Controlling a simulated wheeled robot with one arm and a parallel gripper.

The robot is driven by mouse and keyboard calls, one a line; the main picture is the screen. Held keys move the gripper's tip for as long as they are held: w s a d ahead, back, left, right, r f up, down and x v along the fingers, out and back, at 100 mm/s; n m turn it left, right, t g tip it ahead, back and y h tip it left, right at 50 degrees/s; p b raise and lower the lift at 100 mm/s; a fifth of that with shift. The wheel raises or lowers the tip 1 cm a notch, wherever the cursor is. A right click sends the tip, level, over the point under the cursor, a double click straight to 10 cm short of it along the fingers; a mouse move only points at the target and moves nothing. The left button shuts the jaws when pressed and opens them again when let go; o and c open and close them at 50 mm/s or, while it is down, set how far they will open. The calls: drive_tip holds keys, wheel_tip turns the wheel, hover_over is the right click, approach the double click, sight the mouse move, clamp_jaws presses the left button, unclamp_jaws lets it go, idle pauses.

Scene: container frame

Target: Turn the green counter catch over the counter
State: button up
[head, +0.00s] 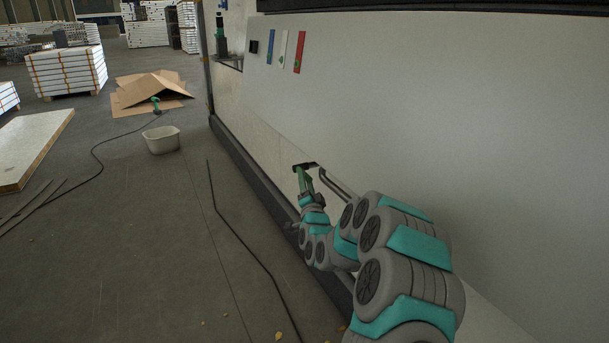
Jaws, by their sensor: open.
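The green counter catch (303,179) is a small green bar on the pale container wall, below a short black fitting (305,165). My gripper (309,197) is at the lower end of the green catch, with its jaws open. At this size I cannot tell whether the fingers touch the catch or stand around it. My grey and teal arm reaches in from the lower right and hides part of the wall's lower edge.
A dark bent rail (337,186) runs along the wall right of the catch. Blue, white and red strips (299,51) hang higher up. A pale tub (161,140), flattened cardboard (148,90) and cables lie on the left floor. Much of the floor between is clear.

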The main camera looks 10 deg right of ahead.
drive_tip(key=shift+x, duration=1.8)
drive_tip(key=shift+f, duration=0.1)
clamp_jaws()
